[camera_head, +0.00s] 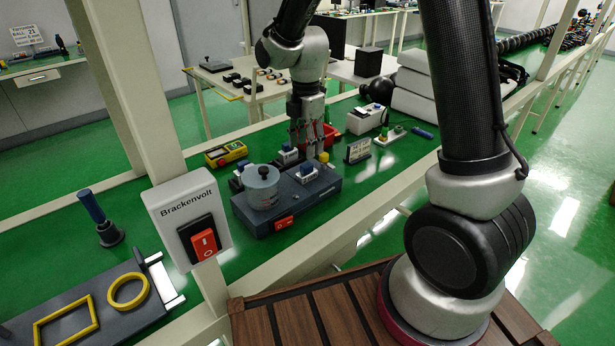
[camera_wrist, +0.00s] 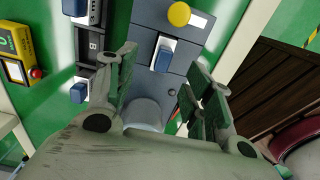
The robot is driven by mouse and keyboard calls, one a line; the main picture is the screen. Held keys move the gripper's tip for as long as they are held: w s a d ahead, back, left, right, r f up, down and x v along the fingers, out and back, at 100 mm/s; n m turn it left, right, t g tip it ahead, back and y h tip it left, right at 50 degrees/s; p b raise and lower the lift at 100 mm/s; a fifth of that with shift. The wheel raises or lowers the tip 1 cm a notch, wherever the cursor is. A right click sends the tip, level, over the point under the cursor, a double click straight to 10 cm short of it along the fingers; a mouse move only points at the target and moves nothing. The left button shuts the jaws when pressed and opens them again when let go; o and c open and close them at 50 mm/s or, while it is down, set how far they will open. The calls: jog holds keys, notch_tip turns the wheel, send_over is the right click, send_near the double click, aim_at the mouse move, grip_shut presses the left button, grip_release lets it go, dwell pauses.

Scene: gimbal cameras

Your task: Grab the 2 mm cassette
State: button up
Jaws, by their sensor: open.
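My gripper (camera_head: 307,148) is open above the dark grey device (camera_head: 330,187) on the green bench. In the wrist view my open gripper (camera_wrist: 166,80) has its fingers spread, with nothing between them touching either one. A blue-and-white block (camera_wrist: 163,54) sits on the device, beyond the fingertips; it appears to be the block (camera_head: 308,171) in the head view. Another blue-and-white block (camera_head: 288,155) stands behind it, and one more (camera_wrist: 78,91) shows at left in the wrist view. No 2 mm label is readable, so I cannot tell which is the 2 mm cassette.
A grey cylinder (camera_head: 261,187) and a yellow knob (camera_head: 324,157) rise from the device close to the gripper. A yellow meter (camera_head: 226,153) lies behind left. A red object (camera_head: 328,134) is behind the gripper. A post carries a Brackenvolt switch (camera_head: 190,220).

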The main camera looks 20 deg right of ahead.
aim_at(307, 164)
jog(key=f, duration=0.7)
jog(key=shift+s, duration=0.3)
grip_shut()
